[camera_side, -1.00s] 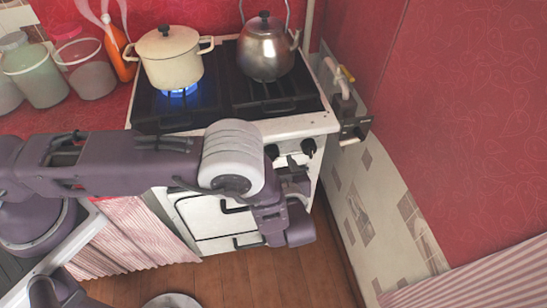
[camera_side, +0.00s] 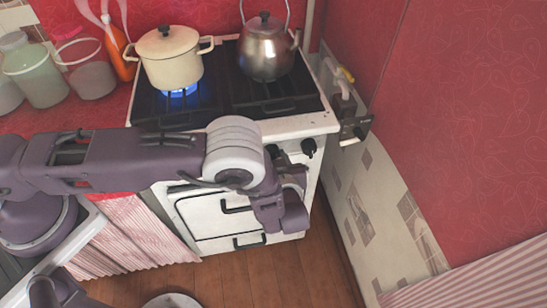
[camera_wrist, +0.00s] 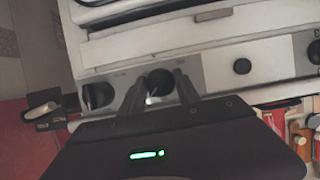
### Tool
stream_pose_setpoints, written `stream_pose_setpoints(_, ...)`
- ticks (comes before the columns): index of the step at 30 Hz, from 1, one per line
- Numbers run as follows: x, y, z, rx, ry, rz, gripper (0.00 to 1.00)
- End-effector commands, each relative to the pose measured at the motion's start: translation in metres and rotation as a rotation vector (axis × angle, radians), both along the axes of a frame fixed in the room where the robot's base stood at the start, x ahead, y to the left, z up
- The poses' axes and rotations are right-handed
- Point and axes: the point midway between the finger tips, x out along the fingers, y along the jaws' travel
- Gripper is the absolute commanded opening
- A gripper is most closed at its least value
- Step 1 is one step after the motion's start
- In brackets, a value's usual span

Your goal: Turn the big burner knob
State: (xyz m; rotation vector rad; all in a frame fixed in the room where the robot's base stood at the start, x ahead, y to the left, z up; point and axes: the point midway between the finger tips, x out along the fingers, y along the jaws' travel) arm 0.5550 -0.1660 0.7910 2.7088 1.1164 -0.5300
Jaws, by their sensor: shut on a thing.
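A white stove (camera_side: 215,215) has a row of dark knobs on its front panel. In the wrist view, a dark round knob (camera_wrist: 159,83) sits between the fingers of my gripper (camera_wrist: 160,92), which is shut on it. The fingers partly cover its sides. In the side view, my gripper (camera_side: 288,170) is at the right part of the panel, and my wrist hides the held knob. An outer knob (camera_side: 308,147) shows free beside it and also in the wrist view (camera_wrist: 98,95). A smaller dark knob (camera_wrist: 242,66) is on the other side. A blue flame (camera_side: 180,92) burns under the cream pot (camera_side: 173,62).
A steel kettle (camera_side: 265,52) stands on the right of the stove top. A gas pipe fitting (camera_side: 352,128) is on the wall close to the stove's right side. Jars (camera_side: 35,75) and an orange bottle (camera_side: 118,55) stand on the red counter at left.

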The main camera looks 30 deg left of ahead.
Motion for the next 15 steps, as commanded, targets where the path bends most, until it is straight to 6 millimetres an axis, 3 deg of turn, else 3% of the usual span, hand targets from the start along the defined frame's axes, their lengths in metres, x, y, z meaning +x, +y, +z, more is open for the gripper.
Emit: stream_pose_setpoints(15, -0.001, 0.001, 0.0003, -0.238, -0.241, -0.002, 0.0)
